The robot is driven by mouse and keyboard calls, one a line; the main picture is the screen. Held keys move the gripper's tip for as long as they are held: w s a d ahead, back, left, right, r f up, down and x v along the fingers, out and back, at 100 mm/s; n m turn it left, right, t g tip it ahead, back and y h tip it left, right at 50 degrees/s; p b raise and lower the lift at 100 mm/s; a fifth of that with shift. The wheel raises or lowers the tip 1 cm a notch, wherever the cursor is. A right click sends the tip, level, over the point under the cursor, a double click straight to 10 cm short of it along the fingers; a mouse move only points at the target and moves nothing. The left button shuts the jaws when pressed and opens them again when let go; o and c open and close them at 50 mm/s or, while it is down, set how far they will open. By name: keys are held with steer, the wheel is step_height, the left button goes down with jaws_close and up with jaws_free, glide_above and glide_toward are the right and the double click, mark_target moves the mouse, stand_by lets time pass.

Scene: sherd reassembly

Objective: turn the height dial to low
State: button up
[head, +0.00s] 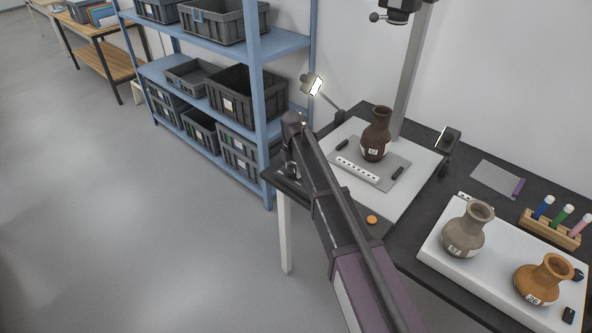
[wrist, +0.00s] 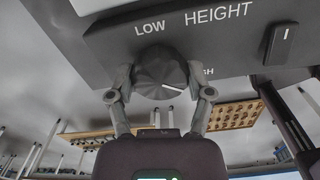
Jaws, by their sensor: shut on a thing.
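The height dial (wrist: 160,68) is a dark, ridged round knob on a grey panel (wrist: 105,45) in the wrist view. The word LOW is printed above it and HEIGHT to the upper right. Only the letters GH show at its right, beside a fingertip. A pale mark on the dial lies at its right edge, on the GH side. My gripper (wrist: 160,80) is shut on the dial, one finger on each side. In the head view my gripper (head: 291,168) is at the left end of the dark table, and the dial cannot be made out there.
A dark switch with a white mark (wrist: 281,42) sits right of the dial. The table holds a brown vase (head: 376,135) on a grey plate, and grey (head: 468,230) and orange (head: 543,279) vases on a white tray. A blue shelf (head: 262,95) with crates stands behind my gripper.

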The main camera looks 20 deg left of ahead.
steer(key=m, duration=0.5)
steer(key=shift+s+d+m, duration=0.2)
steer(key=shift+m, duration=0.1)
steer(key=m, duration=0.6)
steer(key=shift+s, duration=0.1)
steer(key=m, duration=0.6)
steer(key=shift+s+m, duration=0.1)
steer(key=shift+m, duration=0.2)
steer(key=m, duration=0.6)
steer(key=shift+a, duration=0.15)
steer(key=m, duration=0.5)
steer(key=shift+m, duration=0.4)
steer(key=m, duration=0.5)
steer(key=shift+a, duration=0.15)
steer(key=m, duration=0.5)
steer(key=shift+m, duration=0.4)
steer(key=m, duration=0.5)
steer(key=shift+m, duration=0.4)
